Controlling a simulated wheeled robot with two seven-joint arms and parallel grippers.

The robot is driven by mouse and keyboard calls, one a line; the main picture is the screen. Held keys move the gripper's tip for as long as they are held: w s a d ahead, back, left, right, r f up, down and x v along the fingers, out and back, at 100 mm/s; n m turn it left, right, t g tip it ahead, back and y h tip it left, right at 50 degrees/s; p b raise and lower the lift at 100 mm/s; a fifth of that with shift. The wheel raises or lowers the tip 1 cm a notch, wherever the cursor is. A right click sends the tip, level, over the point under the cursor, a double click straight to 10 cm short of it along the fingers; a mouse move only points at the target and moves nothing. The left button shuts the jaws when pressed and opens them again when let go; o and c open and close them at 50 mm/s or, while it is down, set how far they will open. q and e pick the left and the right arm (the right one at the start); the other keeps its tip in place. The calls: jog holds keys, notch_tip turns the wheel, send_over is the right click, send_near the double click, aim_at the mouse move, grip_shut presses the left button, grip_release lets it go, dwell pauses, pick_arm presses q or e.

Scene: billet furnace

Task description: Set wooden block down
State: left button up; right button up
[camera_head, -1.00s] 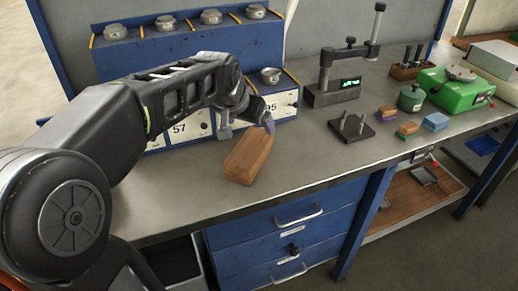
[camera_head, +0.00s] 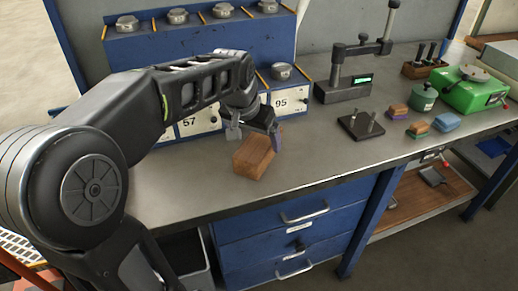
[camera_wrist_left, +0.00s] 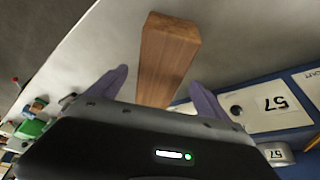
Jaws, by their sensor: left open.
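The wooden block (camera_head: 254,158) is a brown rectangular block on the grey workbench top (camera_head: 310,172), in front of the blue unit with the 57 and 95 labels. My left gripper (camera_head: 254,134) is at the block's back end, with its fingers apart. In the left wrist view the block (camera_wrist_left: 168,58) lies between the two purple-grey fingers (camera_wrist_left: 158,95), with a visible gap on each side. The block's underside contact is not clearly visible. My right gripper is not in view.
Behind the block stands the blue unit (camera_head: 200,42) with round metal pieces on top. To the right are a black pin stand (camera_head: 361,126), a gauge stand (camera_head: 345,90), small coloured blocks (camera_head: 446,122) and a green scale (camera_head: 474,90). The bench's front edge is close to the block.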

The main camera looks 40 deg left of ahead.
aim_at(258, 143)
pick_arm(q)
jog(key=shift+x, duration=2.65)
jog(key=shift+s, duration=0.1)
jog(key=shift+c, duration=0.6)
jog(key=shift+r, duration=0.1)
grip_shut()
jog(key=shift+r, duration=0.1)
notch_tip(258, 143, up, 18)
jog(key=p, duration=0.1)
jog(key=shift+p, duration=0.4)
